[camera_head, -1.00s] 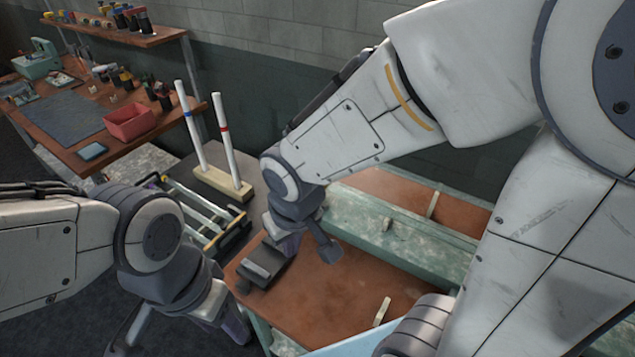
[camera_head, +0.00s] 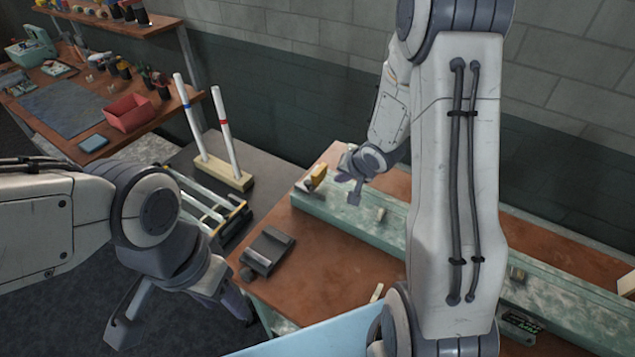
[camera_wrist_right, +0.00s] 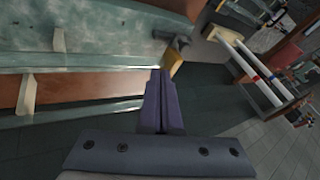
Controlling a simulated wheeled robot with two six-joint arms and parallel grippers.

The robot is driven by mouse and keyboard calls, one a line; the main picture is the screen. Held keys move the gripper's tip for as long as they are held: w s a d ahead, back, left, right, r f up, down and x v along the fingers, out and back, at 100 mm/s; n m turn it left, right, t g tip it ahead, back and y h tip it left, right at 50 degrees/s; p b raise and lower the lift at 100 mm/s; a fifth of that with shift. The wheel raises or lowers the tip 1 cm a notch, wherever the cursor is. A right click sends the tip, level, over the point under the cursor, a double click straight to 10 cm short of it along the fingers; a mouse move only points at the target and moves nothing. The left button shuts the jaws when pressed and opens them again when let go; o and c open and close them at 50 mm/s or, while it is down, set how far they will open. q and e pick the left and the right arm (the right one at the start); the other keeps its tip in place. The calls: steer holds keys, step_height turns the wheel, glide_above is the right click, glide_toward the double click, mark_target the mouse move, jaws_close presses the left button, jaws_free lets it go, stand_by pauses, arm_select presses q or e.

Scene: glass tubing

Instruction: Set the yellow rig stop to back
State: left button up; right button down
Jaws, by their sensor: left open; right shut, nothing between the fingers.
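The yellow rig stop (camera_head: 317,176) is a small yellow block at the far left end of a long worn green beam (camera_head: 335,205). In the right wrist view the stop (camera_wrist_right: 172,64) shows just beyond my fingertips, partly hidden by them, with a dark piece beside it. My right gripper (camera_head: 355,193) is just right of the stop in the head view, shut and empty. Its fingers (camera_wrist_right: 160,80) are together in the wrist view; I cannot tell whether they touch the stop. My left gripper (camera_head: 182,322) is open and empty, low at the left, away from the stop.
A dark block (camera_head: 268,250) lies on the brown bench top (camera_head: 320,255) in front of the beam. A wooden base (camera_head: 222,172) with two upright white rods and a rack of glass tubes (camera_head: 205,205) stand to the left. A small peg (camera_head: 380,214) sits on the beam.

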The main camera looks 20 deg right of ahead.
glide_toward(313, 186)
steer(key=shift+s+d+f, duration=0.3)
steer(key=shift+d+f, duration=0.2)
steer(key=shift+d, duration=0.05)
steer(key=shift+s+d+f, duration=0.3)
steer(key=shift+d+f, duration=0.2)
steer(key=shift+d, duration=0.1)
steer(key=shift+w+a+f+p, duration=0.25)
steer(key=shift+w+a+p, duration=0.15)
steer(key=shift+w+a, duration=0.2)
steer(key=shift+w+a+f+p, duration=0.25)
steer(key=shift+w+a+p, duration=0.15)
steer(key=shift+w+a, duration=0.15)
steer(key=shift+w+a+f, duration=0.2)
steer(key=shift+w+a, duration=0.1)
steer(key=shift+w, duration=0.15)
arm_select(q)
steer(key=shift+r, duration=0.9)
arm_select(e)
steer(key=shift+w, duration=0.1)
